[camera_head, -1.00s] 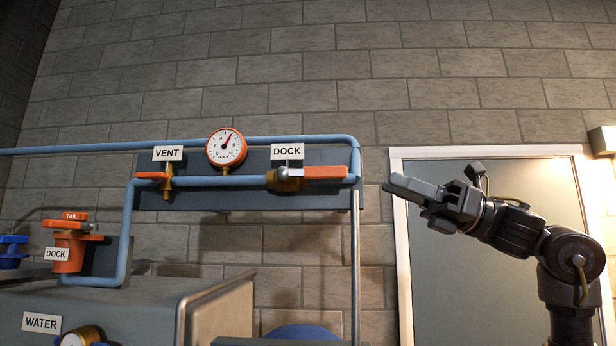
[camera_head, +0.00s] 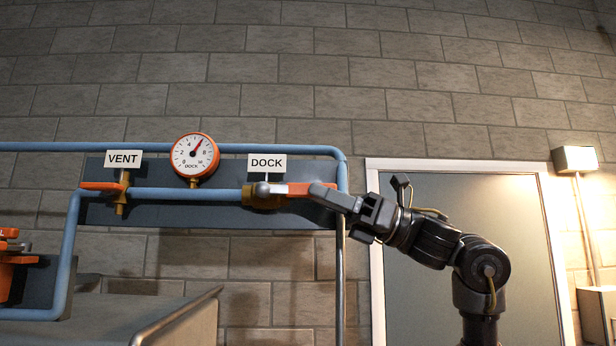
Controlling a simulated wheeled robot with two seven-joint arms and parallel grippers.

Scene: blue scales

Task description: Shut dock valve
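The dock valve (camera_head: 257,196) is a brass body on the horizontal blue pipe, under the white DOCK label (camera_head: 266,163). Its orange lever (camera_head: 299,188) lies along the pipe and points right. My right gripper (camera_head: 318,193) comes in from the right, with its fingers overlapping the lever's right end. The fingers hide that end, and I cannot tell whether they touch it or how far apart they are. The dock gauge (camera_head: 195,156) has an orange rim, and its needle points up and to the right. My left gripper is not in view.
The vent valve (camera_head: 119,193), with an orange lever pointing left, is on the same panel (camera_head: 220,216). A blue pipe (camera_head: 230,147) runs above. A grey cabinet (camera_head: 130,315) stands below left. A framed door (camera_head: 460,200) is behind my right arm.

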